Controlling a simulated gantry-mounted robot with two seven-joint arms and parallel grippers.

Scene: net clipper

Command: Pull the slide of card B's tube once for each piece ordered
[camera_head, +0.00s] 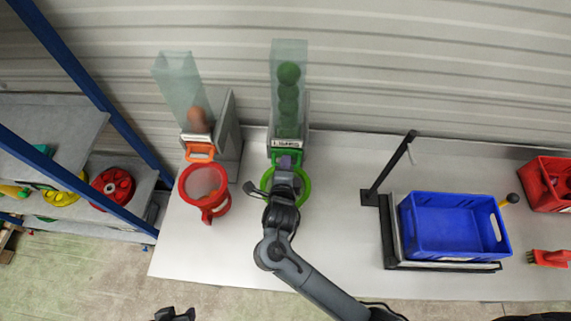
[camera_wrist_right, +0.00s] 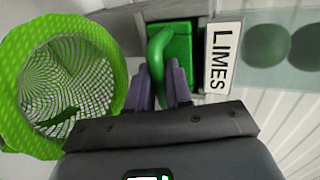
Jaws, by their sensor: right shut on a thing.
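A clear tube of green limes (camera_head: 288,95) stands at the back. Its green slide (camera_head: 284,157) has a looped handle (camera_wrist_right: 158,55) beside a LIMES label (camera_wrist_right: 223,58). My right gripper (camera_head: 287,165) is shut on this handle, with its fingers (camera_wrist_right: 160,85) on either side. A green net ring (camera_head: 303,190) is below the slide, partly hidden by my arm; its mesh (camera_wrist_right: 70,85) shows in the wrist view. To the left, another clear tube (camera_head: 178,85) has an orange slide (camera_head: 200,152) over a red net ring (camera_head: 207,190). A dark piece, likely my left gripper (camera_head: 175,315), is cut off at the bottom edge. No card marked B is readable.
A blue crate (camera_head: 455,225) stands on a black-framed platform at the right, near a black post (camera_head: 392,165). A red crate (camera_head: 550,183) and a red brush-like thing (camera_head: 549,258) are farther right. The grey table (camera_head: 230,255) is clear at the front left.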

